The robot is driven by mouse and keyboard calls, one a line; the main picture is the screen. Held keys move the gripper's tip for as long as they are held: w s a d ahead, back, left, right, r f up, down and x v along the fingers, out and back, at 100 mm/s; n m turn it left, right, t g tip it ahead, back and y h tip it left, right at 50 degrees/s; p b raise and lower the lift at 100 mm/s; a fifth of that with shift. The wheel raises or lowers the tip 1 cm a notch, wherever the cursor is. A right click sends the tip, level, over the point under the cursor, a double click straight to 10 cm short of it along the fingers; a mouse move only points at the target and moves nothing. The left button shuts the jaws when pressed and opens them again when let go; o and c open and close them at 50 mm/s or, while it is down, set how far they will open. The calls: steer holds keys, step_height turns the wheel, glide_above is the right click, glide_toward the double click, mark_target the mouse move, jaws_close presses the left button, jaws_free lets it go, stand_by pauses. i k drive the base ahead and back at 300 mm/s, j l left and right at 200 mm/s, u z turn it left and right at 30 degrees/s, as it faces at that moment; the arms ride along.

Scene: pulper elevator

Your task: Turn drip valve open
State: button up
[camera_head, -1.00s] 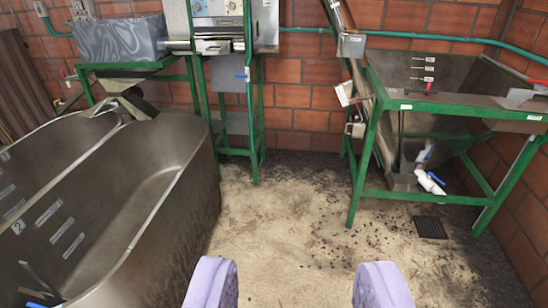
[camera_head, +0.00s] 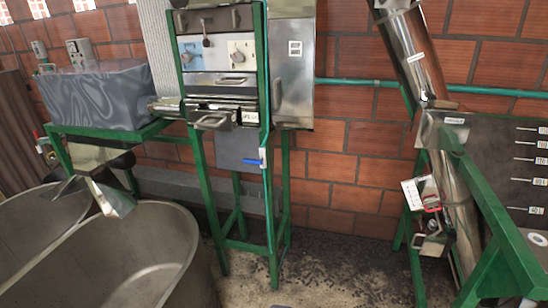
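A small valve with a blue lever handle (camera_head: 254,162) sits on the front right post of the green-framed pulper machine (camera_head: 224,75), in front of a grey panel. The handle points left, roughly level. No label tells which of these is the drip valve. My gripper is not in view.
Large metal tubs (camera_head: 130,245) fill the lower left. A green-framed hopper (camera_head: 508,165) and a slanted metal elevator tube (camera_head: 418,50) stand at the right. Dark, dirt-strewn floor (camera_head: 330,265) lies open between them.

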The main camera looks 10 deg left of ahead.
mark_target(247, 160)
steer(key=i, duration=0.8)
steer(key=i+l+u, duration=0.15)
steer(key=i, duration=1.4)
steer(key=i+l+u, duration=0.1)
steer(key=i+u, duration=0.2)
